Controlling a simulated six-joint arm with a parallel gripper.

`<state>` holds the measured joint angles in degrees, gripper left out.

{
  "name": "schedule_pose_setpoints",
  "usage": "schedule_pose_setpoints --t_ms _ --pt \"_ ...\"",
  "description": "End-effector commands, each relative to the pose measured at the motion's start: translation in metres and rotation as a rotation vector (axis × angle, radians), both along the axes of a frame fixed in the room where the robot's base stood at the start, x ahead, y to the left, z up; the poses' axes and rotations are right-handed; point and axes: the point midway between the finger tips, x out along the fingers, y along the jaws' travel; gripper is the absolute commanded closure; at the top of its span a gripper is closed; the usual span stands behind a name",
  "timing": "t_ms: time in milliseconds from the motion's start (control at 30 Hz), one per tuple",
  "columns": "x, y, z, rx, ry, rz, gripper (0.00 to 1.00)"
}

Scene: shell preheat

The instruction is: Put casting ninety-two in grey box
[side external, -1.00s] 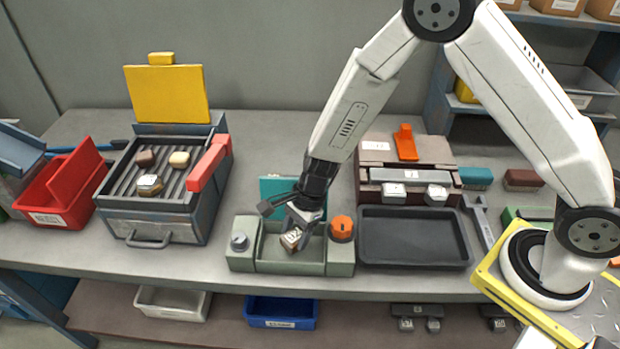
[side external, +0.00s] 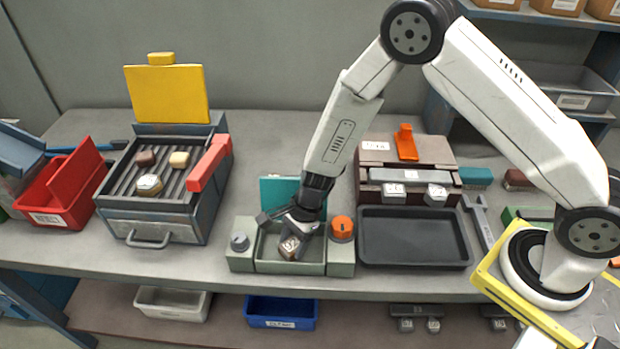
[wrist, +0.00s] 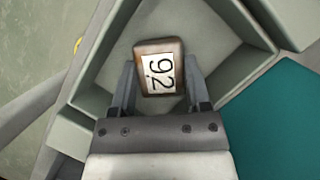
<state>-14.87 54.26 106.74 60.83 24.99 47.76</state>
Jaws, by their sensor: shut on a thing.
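My gripper (side external: 301,232) is shut on casting ninety-two (side external: 290,246), a small brown block with a white label. The wrist view shows the label reading "92" (wrist: 159,73) between my two fingers (wrist: 161,90). The grey box (side external: 262,266), a grey-green open box with a grey knob at its left and an orange knob (side external: 342,229) at its right, is below my gripper. The casting is inside the box's outline, low in its opening. I cannot tell whether it touches the floor of the box, whose wall shows in the wrist view (wrist: 84,102).
A teal panel (side external: 279,190) stands behind the box. A black tray (side external: 414,237) is close on the right. A grill (side external: 122,207) with several castings and a raised yellow lid (side external: 166,95) stands left, beside a red bin (side external: 53,206). The bench between grill and box is clear.

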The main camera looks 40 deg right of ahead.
Motion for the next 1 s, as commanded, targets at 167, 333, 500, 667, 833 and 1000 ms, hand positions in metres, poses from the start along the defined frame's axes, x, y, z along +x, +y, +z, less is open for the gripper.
schedule_pose_setpoints --t_ms 167,333,500,667,833,1000 --pt "0.000 0.000 -0.001 0.000 0.000 0.000 1.00" --pt "0.000 0.000 -0.003 0.000 0.000 0.000 0.17" --pt "0.000 0.000 -0.003 0.000 0.000 0.000 0.04" --pt "0.000 0.000 -0.003 0.000 0.000 0.000 0.04" --pt "0.000 0.000 0.000 0.000 0.000 0.000 0.04" --pt "0.000 -0.003 0.009 0.001 -0.001 -0.001 0.04"
